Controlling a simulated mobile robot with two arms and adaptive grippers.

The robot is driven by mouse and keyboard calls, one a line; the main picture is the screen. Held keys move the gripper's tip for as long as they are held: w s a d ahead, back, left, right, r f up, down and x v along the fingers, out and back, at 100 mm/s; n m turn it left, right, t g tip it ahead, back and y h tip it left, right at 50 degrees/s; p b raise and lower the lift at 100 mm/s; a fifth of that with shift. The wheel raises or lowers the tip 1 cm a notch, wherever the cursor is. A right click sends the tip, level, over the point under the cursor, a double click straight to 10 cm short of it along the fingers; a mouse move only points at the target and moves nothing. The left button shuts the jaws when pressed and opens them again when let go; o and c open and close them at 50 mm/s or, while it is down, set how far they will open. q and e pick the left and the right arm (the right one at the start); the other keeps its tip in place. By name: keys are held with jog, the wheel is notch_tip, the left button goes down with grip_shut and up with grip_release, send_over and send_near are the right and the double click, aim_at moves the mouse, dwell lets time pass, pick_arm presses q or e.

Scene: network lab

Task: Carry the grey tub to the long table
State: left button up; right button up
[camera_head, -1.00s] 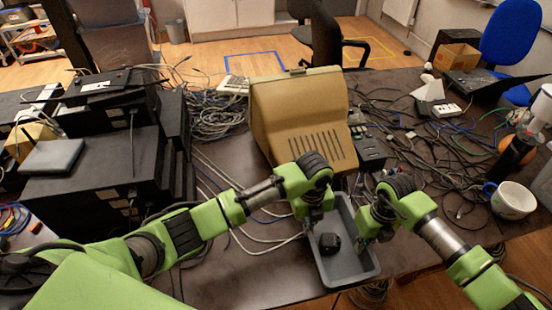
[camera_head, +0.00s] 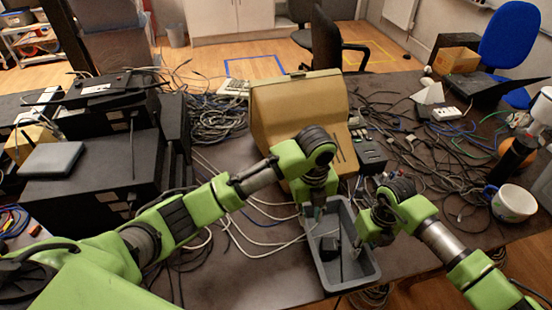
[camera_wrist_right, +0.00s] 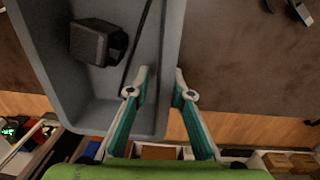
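The grey tub (camera_head: 352,277) is at the front edge of the long table, in front of the beige monitor, with a black block (camera_head: 329,248) inside. A dark cable also lies in it. My left gripper (camera_head: 313,215) is at the tub's left wall, its fingers astride the rim and seemingly closed on it. My right gripper (camera_head: 365,243) is at the right wall. The tub's underside is hidden.
The beige monitor (camera_head: 300,115) stands behind the tub. Tangled cables (camera_head: 430,150) cover the table's right part, with a white mug (camera_head: 513,203) at the right. Stacked black equipment (camera_head: 90,190) stands at the left. Some bare tabletop (camera_head: 240,275) is left of the tub.

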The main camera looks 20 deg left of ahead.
jog(key=shift+r, duration=0.15)
pick_arm(q)
notch_tip(320, 180, up, 4)
jog(key=shift+f, duration=0.2)
pick_arm(e)
notch_tip(320, 180, up, 12)
jog(key=shift+w+d+f, duration=0.2)
jog(key=shift+d, duration=0.05)
